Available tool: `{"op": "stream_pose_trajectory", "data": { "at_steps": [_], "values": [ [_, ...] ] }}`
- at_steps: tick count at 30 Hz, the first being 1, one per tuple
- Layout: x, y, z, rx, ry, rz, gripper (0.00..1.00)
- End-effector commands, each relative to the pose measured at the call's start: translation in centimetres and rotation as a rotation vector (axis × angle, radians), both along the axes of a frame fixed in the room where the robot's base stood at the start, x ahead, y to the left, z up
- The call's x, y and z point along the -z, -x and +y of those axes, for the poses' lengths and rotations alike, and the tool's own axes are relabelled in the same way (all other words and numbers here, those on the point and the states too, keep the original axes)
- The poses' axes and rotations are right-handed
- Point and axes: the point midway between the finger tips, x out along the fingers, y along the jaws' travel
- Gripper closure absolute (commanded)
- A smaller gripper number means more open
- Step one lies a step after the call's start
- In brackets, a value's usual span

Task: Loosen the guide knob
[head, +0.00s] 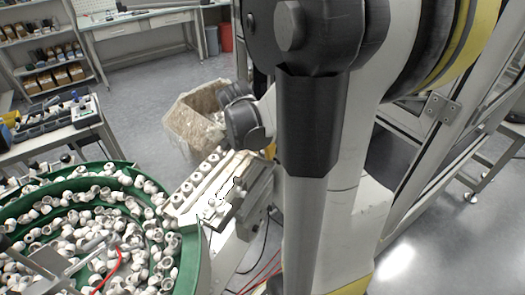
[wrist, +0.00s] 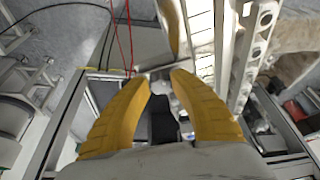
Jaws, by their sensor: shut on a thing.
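My gripper (wrist: 165,80) shows in the wrist view as two curved yellow fingers, with the tips close together. They are shut on a small pale grey piece, the guide knob (wrist: 160,86), of which only a little shows between the tips. Dark metal parts lie just below the fingertips. In the head view my arm stands in front of the right half, and I cannot make out the fingers or the knob there.
A green bowl (head: 190,270) full of white caps stands at lower left in the head view. A rail with a row of caps (head: 196,178) runs beside it, and also shows in the wrist view (wrist: 262,20). A pale bin (head: 190,125) stands behind. Red cables hang nearby.

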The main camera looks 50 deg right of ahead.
Motion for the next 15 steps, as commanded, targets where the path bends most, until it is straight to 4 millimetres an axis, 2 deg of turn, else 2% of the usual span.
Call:
{"op": "stream_pose_trajectory", "data": {
  "at_steps": [15],
  "values": [
    [0.04,0.08,0.02,-0.035,-0.001,0.000,1.00]
  ]
}}
